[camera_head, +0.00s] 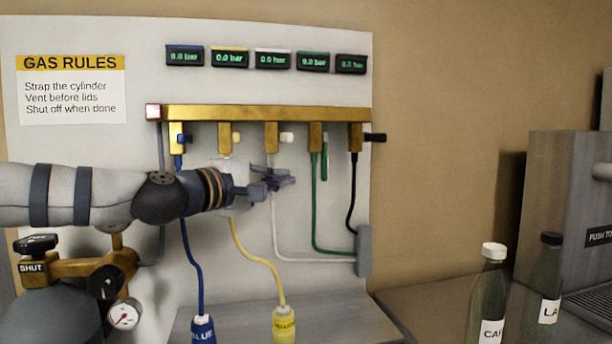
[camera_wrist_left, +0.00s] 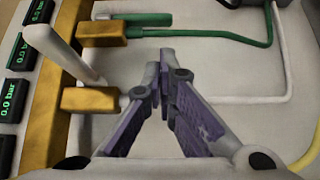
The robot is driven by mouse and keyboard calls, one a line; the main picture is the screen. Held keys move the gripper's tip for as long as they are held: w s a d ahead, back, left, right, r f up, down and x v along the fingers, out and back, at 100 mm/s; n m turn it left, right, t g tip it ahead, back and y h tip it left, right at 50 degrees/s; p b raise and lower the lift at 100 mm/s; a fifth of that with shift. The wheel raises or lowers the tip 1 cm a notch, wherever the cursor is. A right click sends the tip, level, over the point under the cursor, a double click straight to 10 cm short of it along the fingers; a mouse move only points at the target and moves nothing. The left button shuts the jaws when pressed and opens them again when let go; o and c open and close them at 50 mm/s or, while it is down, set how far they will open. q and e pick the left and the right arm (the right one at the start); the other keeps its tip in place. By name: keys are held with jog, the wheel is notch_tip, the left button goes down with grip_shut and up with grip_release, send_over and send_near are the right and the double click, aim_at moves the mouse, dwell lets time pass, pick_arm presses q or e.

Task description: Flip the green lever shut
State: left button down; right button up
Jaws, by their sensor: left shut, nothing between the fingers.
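The green lever (camera_head: 324,164) hangs straight down beside its brass valve (camera_head: 315,138) on the wall manifold, alongside the green hose. In the left wrist view the green lever (camera_wrist_left: 145,19) lies in line with its valve body, near the top edge. My left gripper (camera_head: 287,180) is shut and empty. It is below the white lever's valve (camera_head: 271,138), left of the green lever and apart from it. In the wrist view the left fingers (camera_wrist_left: 167,65) meet at their tips, with the green lever beyond them. My right gripper is in neither view.
The yellow (camera_head: 236,138), white (camera_head: 287,138) and black (camera_head: 376,138) levers stick out from neighbouring valves. The white lever (camera_wrist_left: 62,52) is close to the left gripper. Hoses hang below the manifold. Bottles (camera_head: 488,300) stand on the counter at right.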

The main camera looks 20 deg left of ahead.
aim_at(324, 157)
pick_arm(q)
jog(key=b+x, duration=0.1)
jog(key=x, duration=0.7)
jog(key=shift+w+b, duration=0.2)
jog(key=shift+b, duration=0.15)
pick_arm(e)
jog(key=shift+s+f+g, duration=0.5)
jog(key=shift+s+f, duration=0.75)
pick_arm(q)
jog(key=shift+d+f, duration=0.1)
jog(key=shift+f, duration=0.05)
